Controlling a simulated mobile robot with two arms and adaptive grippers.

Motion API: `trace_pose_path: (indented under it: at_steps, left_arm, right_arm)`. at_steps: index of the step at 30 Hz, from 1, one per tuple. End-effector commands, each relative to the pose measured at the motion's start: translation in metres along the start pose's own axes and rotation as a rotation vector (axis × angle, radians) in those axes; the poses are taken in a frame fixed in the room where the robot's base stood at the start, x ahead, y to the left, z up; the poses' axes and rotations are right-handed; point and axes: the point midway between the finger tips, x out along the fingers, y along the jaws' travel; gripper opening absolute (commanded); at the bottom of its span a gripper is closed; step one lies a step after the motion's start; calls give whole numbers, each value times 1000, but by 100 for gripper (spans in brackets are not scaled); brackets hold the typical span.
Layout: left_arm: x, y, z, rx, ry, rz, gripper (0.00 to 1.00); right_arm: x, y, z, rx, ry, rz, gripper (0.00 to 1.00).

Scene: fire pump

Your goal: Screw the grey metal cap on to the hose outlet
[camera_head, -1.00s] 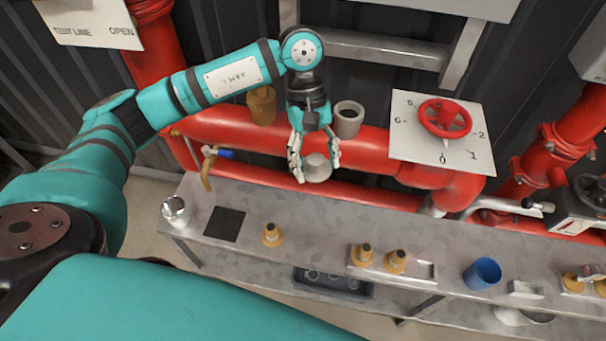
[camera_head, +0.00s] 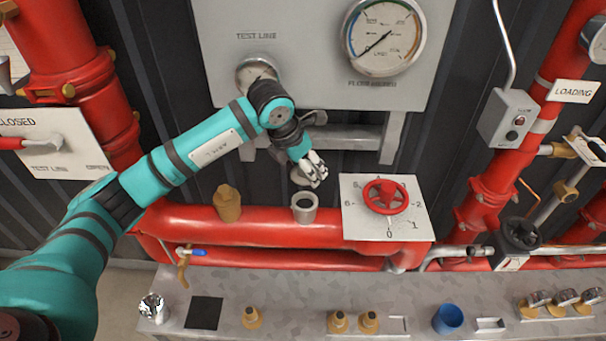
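The hose outlet (camera_head: 304,207) is a grey open-topped stub on the red horizontal pipe, with its dark mouth facing up. My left gripper (camera_head: 310,178) hangs just above and behind its mouth in the picture. Its fingers are closed around the grey metal cap (camera_head: 299,177), which is partly hidden by them. The cap appears apart from the outlet; the exact gap is hard to judge. My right gripper is out of view.
A brass fitting (camera_head: 228,203) stands left of the outlet. A white dial plate (camera_head: 354,222) with a red handwheel (camera_head: 384,196) is close on the right. The metal bench (camera_head: 285,290) below carries brass fittings and a blue cup (camera_head: 447,319).

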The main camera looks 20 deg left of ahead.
Motion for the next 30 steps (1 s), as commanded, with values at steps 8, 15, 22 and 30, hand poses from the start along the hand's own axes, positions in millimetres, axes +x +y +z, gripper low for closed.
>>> trace_pose_path:
  at_steps: [8, 15, 22, 30]
  left_arm:
    - [16, -1, -7, -2, 2, -2, 26]
    - [37, 0, -16, -1, 2, -1, 26]
    - [59, 0, -24, 0, 0, -2, 26]
    - [65, 0, -27, 0, 0, -2, 26]
  right_arm:
    - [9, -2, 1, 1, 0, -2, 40]
    - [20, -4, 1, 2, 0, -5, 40]
    - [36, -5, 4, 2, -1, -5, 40]
    - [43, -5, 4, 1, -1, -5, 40]
